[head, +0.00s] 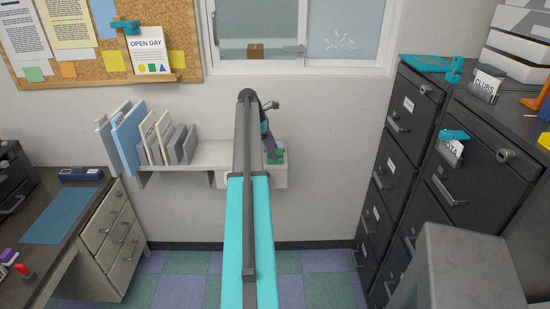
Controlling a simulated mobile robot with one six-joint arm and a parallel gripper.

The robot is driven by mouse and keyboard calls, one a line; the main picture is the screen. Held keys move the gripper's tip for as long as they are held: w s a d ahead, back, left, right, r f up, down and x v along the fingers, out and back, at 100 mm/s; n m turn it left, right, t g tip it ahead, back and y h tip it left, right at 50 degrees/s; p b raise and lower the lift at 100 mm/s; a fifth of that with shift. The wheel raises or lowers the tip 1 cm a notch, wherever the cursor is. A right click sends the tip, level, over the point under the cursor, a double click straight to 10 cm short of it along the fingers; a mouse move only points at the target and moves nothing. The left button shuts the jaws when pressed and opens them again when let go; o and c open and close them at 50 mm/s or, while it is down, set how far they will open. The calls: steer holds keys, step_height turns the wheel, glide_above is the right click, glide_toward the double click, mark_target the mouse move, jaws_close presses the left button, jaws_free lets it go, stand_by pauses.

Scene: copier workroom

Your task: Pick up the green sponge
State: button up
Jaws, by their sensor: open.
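My arm reaches straight out to the wall and ends above that ledge. My gripper (271,150) points down at the green block, with its jaws open. The gripper covers part of the block. I cannot tell whether the fingers touch it or stand around it.
The wall shelf (208,155) holds upright folders and books (128,133) left of my arm. A desk with drawers (113,235) stands at left. Dark filing cabinets (403,145) stand at right, with a grey box-like surface (465,265) in front. Checkered floor (325,275) is open between.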

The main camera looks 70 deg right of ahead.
steer(key=shift+p+x, duration=0.4)
steer(key=shift+x, duration=1.1)
steer(key=shift+c, duration=0.3)
steer(key=c, duration=1.1)
